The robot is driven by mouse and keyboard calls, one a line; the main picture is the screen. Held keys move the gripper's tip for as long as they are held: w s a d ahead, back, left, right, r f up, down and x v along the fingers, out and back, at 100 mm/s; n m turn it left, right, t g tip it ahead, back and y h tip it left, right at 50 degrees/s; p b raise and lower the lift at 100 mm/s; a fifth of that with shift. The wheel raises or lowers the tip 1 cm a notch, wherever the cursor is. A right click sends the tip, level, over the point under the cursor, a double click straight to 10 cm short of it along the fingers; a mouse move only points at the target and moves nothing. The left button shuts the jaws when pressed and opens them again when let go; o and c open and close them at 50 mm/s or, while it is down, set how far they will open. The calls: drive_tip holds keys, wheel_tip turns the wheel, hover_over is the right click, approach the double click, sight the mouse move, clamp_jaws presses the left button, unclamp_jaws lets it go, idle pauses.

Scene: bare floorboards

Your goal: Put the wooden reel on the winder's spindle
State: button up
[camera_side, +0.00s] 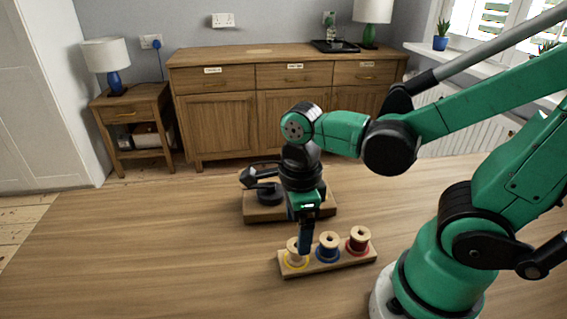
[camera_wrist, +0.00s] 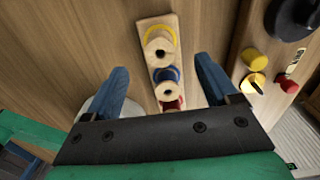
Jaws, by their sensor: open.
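A pale wooden reel (camera_side: 292,244) stands at the left end of a small wooden rack, with a yellow ring around its foot; it also shows in the wrist view (camera_wrist: 158,45). My gripper (camera_side: 305,251) points down at this end of the rack, and one finger partly covers the reel. In the wrist view my gripper (camera_wrist: 162,64) is open, its blue fingers apart on either side of the row and nothing held. The winder (camera_side: 262,214) is a wooden base with black parts behind the rack, partly hidden by my arm. I cannot make out its spindle.
The rack (camera_side: 367,258) also holds a reel with blue thread (camera_side: 328,247) and one with red thread (camera_side: 358,241), close beside. In the wrist view, the winder's base (camera_wrist: 262,68) carries red and yellow knobs and a black disc (camera_wrist: 290,18). The floor left of the rack is clear.

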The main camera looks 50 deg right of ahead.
drive_tip(key=shift+f, duration=2.7)
clamp_jaws()
